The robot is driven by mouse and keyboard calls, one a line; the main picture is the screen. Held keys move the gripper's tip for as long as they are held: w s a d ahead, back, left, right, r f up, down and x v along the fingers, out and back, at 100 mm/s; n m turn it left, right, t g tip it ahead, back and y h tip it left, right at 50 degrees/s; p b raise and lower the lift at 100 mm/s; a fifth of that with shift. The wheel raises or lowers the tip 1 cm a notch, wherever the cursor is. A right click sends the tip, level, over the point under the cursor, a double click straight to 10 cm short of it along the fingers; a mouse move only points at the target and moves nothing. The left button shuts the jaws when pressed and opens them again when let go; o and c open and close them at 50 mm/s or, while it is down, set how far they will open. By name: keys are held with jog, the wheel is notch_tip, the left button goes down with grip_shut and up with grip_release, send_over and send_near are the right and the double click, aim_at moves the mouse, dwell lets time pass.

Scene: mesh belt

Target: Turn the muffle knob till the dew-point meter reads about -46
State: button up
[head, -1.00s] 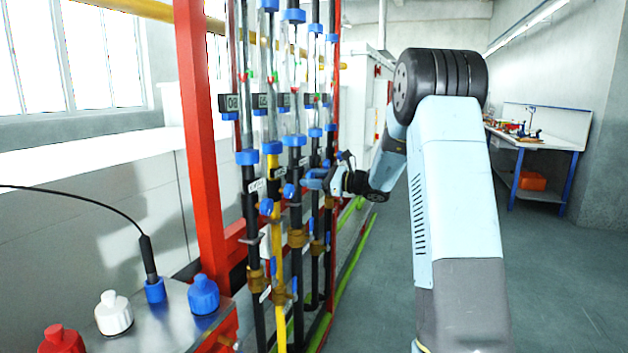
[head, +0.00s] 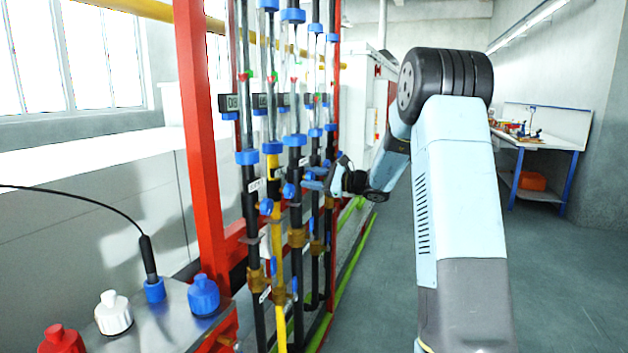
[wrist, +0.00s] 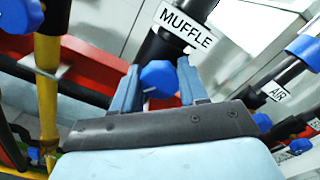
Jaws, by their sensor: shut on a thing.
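The muffle knob (wrist: 158,77) is a blue knob on a dark pipe under the white MUFFLE label (wrist: 187,24) in the wrist view. My gripper (wrist: 157,84) has its two light blue fingers on either side of it and is shut on it. In the head view my gripper (head: 314,178) is at the row of vertical pipes, and the knob it holds is hard to pick out. I cannot tell which instrument is the dew-point meter, and no reading of it is legible.
Other blue knobs (head: 266,207) and a yellow pipe (head: 278,240) are close by. An AIR label (wrist: 277,92) shows at right in the wrist view. Open floor (head: 560,270) lies to the right.

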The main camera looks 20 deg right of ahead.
jog(key=shift+s+a, duration=0.1)
jog(key=shift+a, duration=0.1)
jog(key=o, duration=1.1)
jog(key=shift+c, duration=0.2)
jog(key=shift+d, duration=0.1)
jog(key=shift+s+d, duration=0.15)
jog(key=shift+d, duration=0.15)
jog(key=v, duration=1.3)
jog(key=shift+s+f, duration=0.1)
